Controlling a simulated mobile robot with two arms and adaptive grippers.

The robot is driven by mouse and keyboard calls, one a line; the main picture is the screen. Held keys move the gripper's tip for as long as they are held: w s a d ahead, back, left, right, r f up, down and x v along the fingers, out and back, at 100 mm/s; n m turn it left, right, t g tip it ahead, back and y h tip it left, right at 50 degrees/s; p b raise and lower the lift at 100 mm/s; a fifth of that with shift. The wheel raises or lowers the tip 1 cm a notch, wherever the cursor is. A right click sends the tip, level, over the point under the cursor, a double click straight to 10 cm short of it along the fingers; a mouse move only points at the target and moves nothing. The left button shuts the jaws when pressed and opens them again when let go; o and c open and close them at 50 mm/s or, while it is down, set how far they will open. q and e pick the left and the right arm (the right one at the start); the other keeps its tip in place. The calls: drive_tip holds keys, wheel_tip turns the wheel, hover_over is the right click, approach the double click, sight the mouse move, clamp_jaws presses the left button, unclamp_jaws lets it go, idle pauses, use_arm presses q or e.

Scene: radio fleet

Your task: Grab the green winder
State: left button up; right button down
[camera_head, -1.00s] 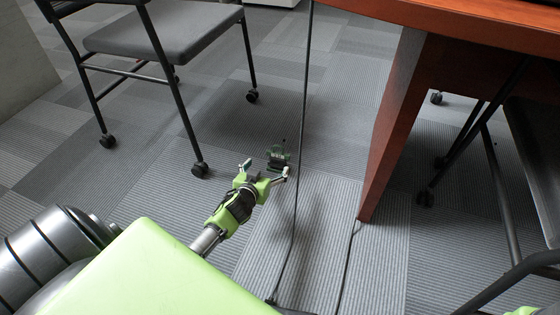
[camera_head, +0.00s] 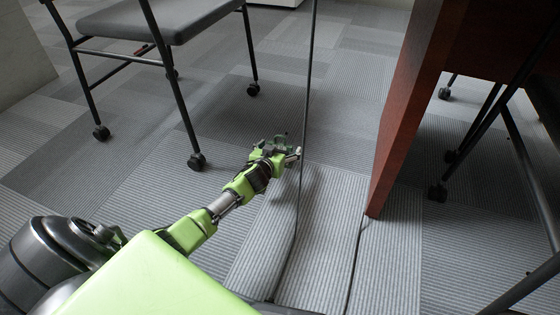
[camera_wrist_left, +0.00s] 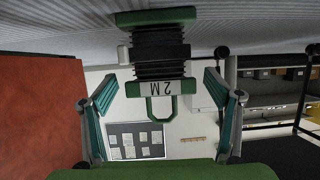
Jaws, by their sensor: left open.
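The green winder (camera_wrist_left: 160,60) has green end plates, a dark ribbed middle, a green loop and a "2 M" label. In the left wrist view it stands on the carpet, which appears at the top of that inverted picture. My left gripper (camera_wrist_left: 163,92) is open, with one finger on each side of the winder's loop end and visible gaps to both. In the head view my left gripper (camera_head: 279,151) reaches low over the floor and hides most of the winder (camera_head: 283,140). My right gripper is not in view.
A reddish-brown desk panel (camera_head: 405,120) stands to the right of the gripper. A thin dark cable (camera_head: 306,90) hangs close beside the gripper. A wheeled chair (camera_head: 180,22) is at the upper left, another at the right. Carpet beyond the gripper is clear.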

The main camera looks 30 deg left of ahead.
use_arm(q)
drive_tip(key=shift+w+a+f, duration=0.1)
drive_tip(key=shift+w, duration=0.2)
drive_tip(key=c, duration=1.3)
